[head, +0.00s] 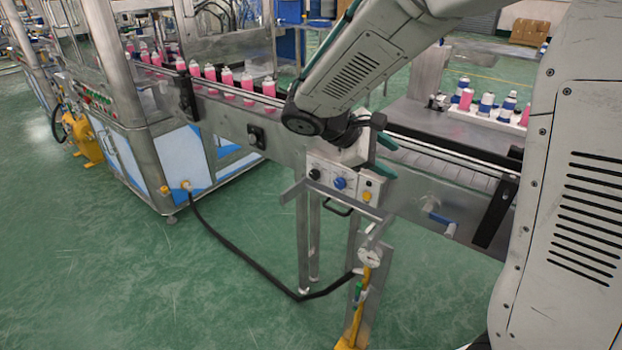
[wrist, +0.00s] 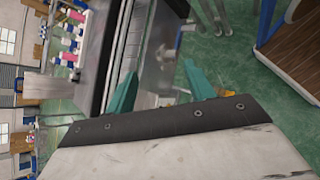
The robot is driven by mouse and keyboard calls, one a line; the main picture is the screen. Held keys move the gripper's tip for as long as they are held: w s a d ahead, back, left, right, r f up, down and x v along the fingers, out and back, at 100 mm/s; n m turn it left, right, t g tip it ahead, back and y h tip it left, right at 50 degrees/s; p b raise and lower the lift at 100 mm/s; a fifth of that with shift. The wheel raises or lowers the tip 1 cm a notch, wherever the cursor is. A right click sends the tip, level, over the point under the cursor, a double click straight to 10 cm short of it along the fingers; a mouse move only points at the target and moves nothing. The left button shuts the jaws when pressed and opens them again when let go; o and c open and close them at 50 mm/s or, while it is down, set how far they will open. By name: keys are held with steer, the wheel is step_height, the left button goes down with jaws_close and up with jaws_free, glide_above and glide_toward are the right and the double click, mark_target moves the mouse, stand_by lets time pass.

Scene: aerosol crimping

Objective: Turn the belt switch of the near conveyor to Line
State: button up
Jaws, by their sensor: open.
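The near conveyor's control panel (head: 343,186) is on the conveyor's front side in the head view. It carries a black knob (head: 314,174), a blue knob (head: 340,183) and an orange-yellow part (head: 367,196). The labels are too small to read, so I cannot tell which knob is the belt switch or how it is set. My gripper (head: 386,155) is just above and right of the panel, close to the conveyor's side. In the wrist view its two teal fingers (wrist: 160,88) are apart with nothing held between them. The knobs do not show there.
Pink cans (head: 226,76) stand in a row on the near conveyor (head: 275,135). A blue-handled crank (head: 440,219) sticks out right of the panel. A post with yellow and green parts (head: 362,290) stands below it. A black cable (head: 240,245) crosses the open green floor.

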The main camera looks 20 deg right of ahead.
steer(key=w+a+f+n+t+h, duration=0.2)
steer(key=w+a+f+n+h, duration=0.15)
steer(key=w, duration=0.45)
steer(key=n+t, duration=1)
steer(key=n, duration=0.2)
glide_toward(313, 176)
steer(key=shift+m, duration=0.25)
steer(key=x, duration=0.8)
steer(key=shift+w+d, duration=0.2)
steer(key=shift+d, duration=0.05)
steer(key=c, duration=1)
